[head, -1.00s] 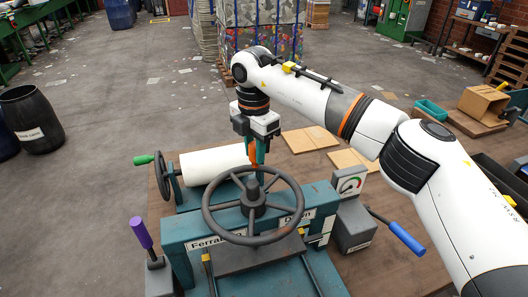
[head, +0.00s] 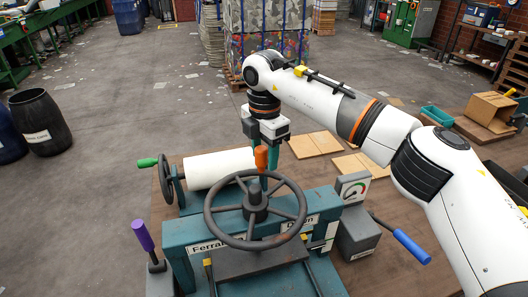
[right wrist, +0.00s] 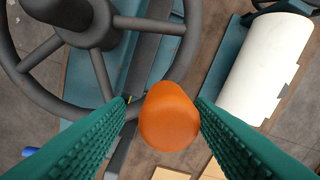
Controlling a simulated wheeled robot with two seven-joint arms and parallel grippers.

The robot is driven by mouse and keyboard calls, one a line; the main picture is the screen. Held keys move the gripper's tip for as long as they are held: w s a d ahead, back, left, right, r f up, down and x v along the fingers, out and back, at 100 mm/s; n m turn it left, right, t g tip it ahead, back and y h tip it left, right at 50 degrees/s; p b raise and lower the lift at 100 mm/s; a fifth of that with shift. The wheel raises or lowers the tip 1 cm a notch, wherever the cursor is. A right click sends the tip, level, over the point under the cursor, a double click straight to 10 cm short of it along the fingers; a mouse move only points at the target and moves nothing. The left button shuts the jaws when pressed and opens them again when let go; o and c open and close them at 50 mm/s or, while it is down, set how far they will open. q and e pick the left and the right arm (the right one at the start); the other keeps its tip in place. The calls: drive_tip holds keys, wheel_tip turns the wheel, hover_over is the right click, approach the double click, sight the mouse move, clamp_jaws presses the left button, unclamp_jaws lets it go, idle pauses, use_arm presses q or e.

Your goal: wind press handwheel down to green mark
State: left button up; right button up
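The dark grey handwheel (head: 212,220) lies flat on top of the teal press (head: 180,235). Its orange knob (head: 261,158) stands up from the far side of the rim. In the right wrist view the knob (right wrist: 168,115) lies between the two teal fingers, with a visible gap at the left finger. The fingers are apart; contact at the right one is unclear. A dial gauge (head: 354,187) with a coloured scale sits right of the press; its exact reading is too small. My left gripper is out of view.
A white roller (head: 220,168) with a small green-handled crank wheel (head: 166,180) lies behind the press. A purple-handled lever (head: 143,236) stands left, a blue-handled lever (head: 411,246) right. Cardboard sheets (head: 315,144) lie on the table behind.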

drive_tip(key=shift+a, duration=0.2)
drive_tip(key=shift+r, duration=0.4)
wheel_tip(320, 180, up, 11)
drive_tip(key=b, duration=0.2)
drive_tip(key=shift+d, duration=0.15)
